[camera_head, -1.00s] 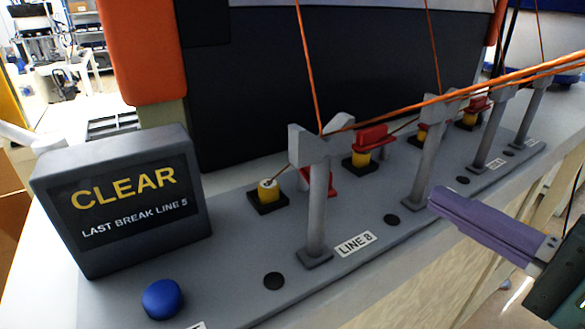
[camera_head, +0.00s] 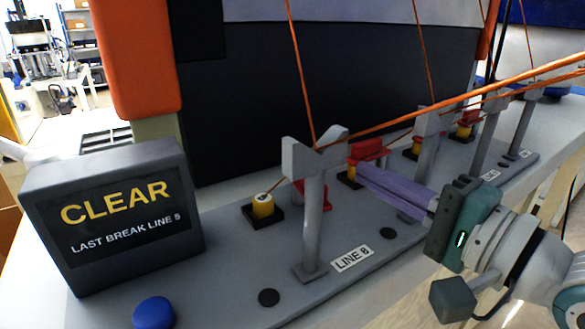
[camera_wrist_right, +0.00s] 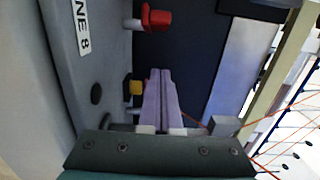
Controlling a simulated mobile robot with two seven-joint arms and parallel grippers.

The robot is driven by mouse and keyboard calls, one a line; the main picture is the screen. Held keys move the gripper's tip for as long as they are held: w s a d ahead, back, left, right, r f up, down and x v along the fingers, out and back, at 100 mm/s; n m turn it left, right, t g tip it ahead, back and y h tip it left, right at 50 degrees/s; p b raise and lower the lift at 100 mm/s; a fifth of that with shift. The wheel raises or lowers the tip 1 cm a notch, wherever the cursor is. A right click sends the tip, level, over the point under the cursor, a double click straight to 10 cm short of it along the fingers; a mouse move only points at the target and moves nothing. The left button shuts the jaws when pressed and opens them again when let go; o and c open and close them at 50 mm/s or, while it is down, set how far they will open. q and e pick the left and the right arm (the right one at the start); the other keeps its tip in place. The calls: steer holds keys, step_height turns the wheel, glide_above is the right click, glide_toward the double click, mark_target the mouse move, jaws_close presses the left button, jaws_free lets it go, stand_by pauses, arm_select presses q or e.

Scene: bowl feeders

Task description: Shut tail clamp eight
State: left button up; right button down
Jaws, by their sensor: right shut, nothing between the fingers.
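The LINE 8 label (camera_head: 352,258) lies on the grey base beside a forked post (camera_head: 314,215); the label also shows in the wrist view (camera_wrist_right: 81,28). A yellow spool-like clamp body (camera_head: 263,206) stands on a black base left of the post, uncovered on top. A red lever part (camera_head: 326,196) shows low behind the post, partly hidden; I cannot tell its exact angle. My right gripper (camera_head: 364,174), with long purple fingers, is shut and empty. Its tips overlap the neighbouring yellow clamp (camera_head: 350,172) with its red top (camera_head: 368,148); contact is unclear. The fingers also show in the wrist view (camera_wrist_right: 160,72). My left gripper is out of view.
Orange lines run from the forks up and right across the view. More red-and-yellow clamps (camera_head: 465,131) and posts (camera_head: 487,140) stand farther right. A display reading CLEAR (camera_head: 118,215) and a blue button (camera_head: 153,312) are at the left.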

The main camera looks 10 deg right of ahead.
mark_target(327, 190)
steer(key=a+p, duration=0.1)
steer(key=a, duration=0.3)
steer(key=shift+s+p, duration=0.1)
steer(key=shift+p, duration=0.2)
steer(key=shift+a, duration=0.1)
steer(key=shift+s+a, duration=0.2)
steer(key=shift+s+a, duration=0.1)
steer(key=shift+a, duration=0.15)
stand_by(0.3)
steer(key=shift+s+a+p, duration=0.2)
steer(key=shift+a+p, duration=0.25)
steer(key=shift+a, duration=0.1)
steer(key=shift+s+a, duration=0.15)
steer(key=shift+a, duration=1.5)
